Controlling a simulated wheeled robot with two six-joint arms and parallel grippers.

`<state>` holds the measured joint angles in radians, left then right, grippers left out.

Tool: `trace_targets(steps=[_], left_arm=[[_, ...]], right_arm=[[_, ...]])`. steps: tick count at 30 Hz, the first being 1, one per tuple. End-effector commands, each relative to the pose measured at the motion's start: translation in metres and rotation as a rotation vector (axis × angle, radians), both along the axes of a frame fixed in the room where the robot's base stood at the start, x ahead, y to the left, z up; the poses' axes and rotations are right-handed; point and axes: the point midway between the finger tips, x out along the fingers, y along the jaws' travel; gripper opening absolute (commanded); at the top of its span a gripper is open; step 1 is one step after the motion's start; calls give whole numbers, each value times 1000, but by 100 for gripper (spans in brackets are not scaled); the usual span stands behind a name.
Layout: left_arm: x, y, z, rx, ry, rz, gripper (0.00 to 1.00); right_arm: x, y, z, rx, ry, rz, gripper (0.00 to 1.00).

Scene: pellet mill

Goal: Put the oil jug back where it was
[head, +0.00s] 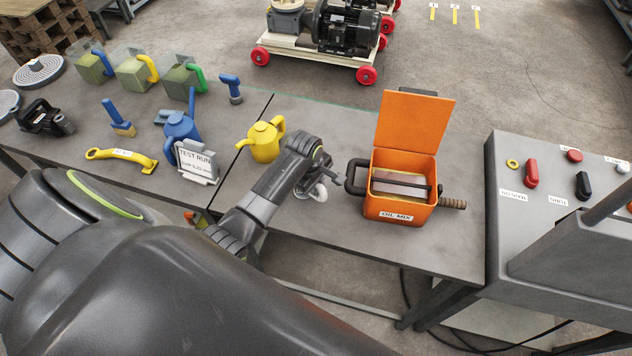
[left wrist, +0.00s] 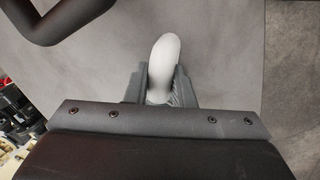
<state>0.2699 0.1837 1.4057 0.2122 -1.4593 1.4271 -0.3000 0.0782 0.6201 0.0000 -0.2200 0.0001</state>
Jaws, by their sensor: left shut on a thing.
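My left gripper (head: 310,184) is over the table, between the yellow jug and the orange box. It is shut on a white rounded thing (head: 321,192). In the left wrist view the white thing (left wrist: 164,62) stands up between the two dark fingers (left wrist: 160,85); the rest of it is hidden, so I cannot tell whether it is part of a jug. A yellow jug (head: 263,142) stands upright on the table left of my gripper. A blue jug (head: 181,130) stands further left, partly behind a test run sign. My right gripper is not in view.
An orange open-lidded box (head: 398,212) marked oil mix, with a black side handle (head: 354,178), is just right of my gripper. A grey control cabinet (head: 510,235) stands right.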

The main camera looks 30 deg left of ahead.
Motion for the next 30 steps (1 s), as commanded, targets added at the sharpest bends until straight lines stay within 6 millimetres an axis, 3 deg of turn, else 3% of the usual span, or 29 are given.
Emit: trace_targets(steps=[3, 4, 9, 15, 27, 30], left_arm=[[0, 0, 0, 0, -1, 0, 0], [0, 0, 0, 0, -1, 0, 25], [0, 0, 0, 0, 0, 0, 47], [0, 0, 0, 0, 0, 0, 47], [0, 0, -1, 0, 1, 0, 100], [0, 0, 0, 0, 1, 0, 100]], right_arm=[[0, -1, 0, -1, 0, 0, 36], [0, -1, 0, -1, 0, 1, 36], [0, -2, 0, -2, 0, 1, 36], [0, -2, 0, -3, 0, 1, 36], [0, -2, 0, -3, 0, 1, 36], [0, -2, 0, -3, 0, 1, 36]])
